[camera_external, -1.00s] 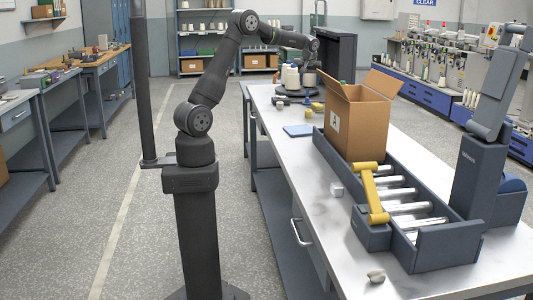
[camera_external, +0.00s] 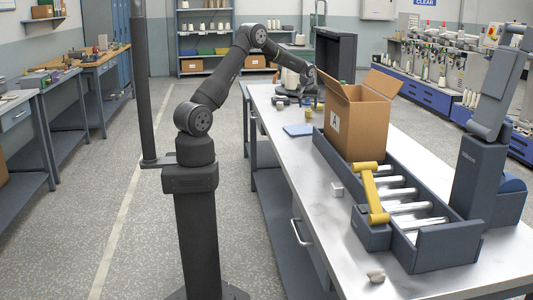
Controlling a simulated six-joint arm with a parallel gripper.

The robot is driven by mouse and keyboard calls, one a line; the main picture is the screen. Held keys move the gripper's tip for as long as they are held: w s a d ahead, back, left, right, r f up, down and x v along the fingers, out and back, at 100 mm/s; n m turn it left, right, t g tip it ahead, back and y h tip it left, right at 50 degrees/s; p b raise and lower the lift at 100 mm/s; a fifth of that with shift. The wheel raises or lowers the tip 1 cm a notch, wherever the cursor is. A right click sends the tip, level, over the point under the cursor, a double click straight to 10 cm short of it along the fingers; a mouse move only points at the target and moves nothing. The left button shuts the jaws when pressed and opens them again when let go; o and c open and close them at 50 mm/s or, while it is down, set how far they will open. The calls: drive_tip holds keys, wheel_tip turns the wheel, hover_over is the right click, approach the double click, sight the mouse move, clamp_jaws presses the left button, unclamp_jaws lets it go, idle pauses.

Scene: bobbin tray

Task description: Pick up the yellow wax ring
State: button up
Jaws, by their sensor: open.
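A small yellow piece (camera_external: 318,106), which looks like the wax ring, lies on the far part of the metal workbench (camera_external: 300,160), left of the cardboard box. It is partly hidden by my gripper (camera_external: 317,100), which is open and points down right above it. I cannot tell whether the fingers are around it or just over it. A second small yellowish piece (camera_external: 308,114) lies just nearer and a little left.
An open cardboard box (camera_external: 358,120) stands close on the right. A blue pad (camera_external: 298,130) lies nearer.

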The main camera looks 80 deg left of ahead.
sight(308, 114)
drive_tip(key=x, duration=0.4)
drive_tip(key=shift+w+a+f, duration=0.15)
drive_tip(key=shift+a+f, duration=0.05)
drive_tip(key=shift+f, duration=0.15)
drive_tip(key=c, duration=1)
drive_tip(key=shift+r, duration=0.1)
drive_tip(key=shift+c, duration=0.2)
